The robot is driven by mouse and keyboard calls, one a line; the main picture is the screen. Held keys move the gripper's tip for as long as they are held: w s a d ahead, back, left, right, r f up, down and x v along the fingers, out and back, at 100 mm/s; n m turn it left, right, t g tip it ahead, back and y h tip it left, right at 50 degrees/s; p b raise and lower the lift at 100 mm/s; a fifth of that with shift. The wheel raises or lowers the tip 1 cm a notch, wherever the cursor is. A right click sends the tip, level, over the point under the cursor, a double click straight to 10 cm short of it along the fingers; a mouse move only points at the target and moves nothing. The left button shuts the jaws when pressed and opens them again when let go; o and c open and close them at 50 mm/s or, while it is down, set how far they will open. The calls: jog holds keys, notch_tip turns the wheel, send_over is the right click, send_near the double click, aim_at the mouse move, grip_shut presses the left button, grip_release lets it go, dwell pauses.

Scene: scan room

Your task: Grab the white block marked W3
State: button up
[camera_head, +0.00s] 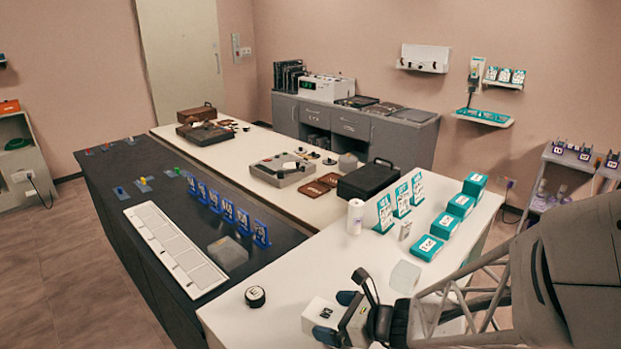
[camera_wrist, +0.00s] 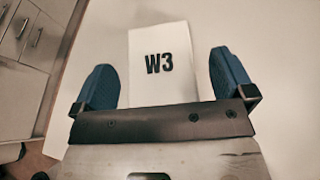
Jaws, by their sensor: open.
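The white block marked W3 (camera_wrist: 158,62) lies between the two blue fingers of my gripper (camera_wrist: 165,80) in the wrist view. A gap shows on each side of it, and its lower end is hidden behind the dark gripper bar. In the head view the white block (camera_head: 316,312) sits on the white table near its front corner, with my gripper (camera_head: 335,316) right at it. The fingers are open and do not appear to touch the block.
A black round piece marked E (camera_head: 255,296) lies left of the block. A clear box (camera_head: 405,276) stands behind my gripper. Teal boxes (camera_head: 445,225), teal card stands (camera_head: 402,198) and a white roll (camera_head: 355,216) stand farther back. A dark counter (camera_head: 120,185) adjoins at left.

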aim_at(330, 315)
jog(key=shift+w+a+f, duration=0.2)
jog(key=shift+w+a, duration=0.1)
jog(key=shift+a, duration=0.2)
dwell(0.3)
jog(key=c, duration=1.2)
jog(key=shift+r, duration=0.2)
jog(key=shift+r, duration=0.55)
notch_tip(330, 315, up, 2)
jog(key=shift+r, duration=0.1)
jog(key=s+d, duration=0.1)
jog(key=s, duration=0.4)
jog(key=s+d+r, duration=0.1)
jog(key=s+d, duration=0.1)
jog(key=s, duration=0.3)
jog(key=s+d, duration=0.1)
jog(key=s, duration=0.4)
jog(key=shift+s+d+r, duration=0.1)
jog(key=shift+d+r, duration=0.05)
jog(key=shift+s, duration=0.1)
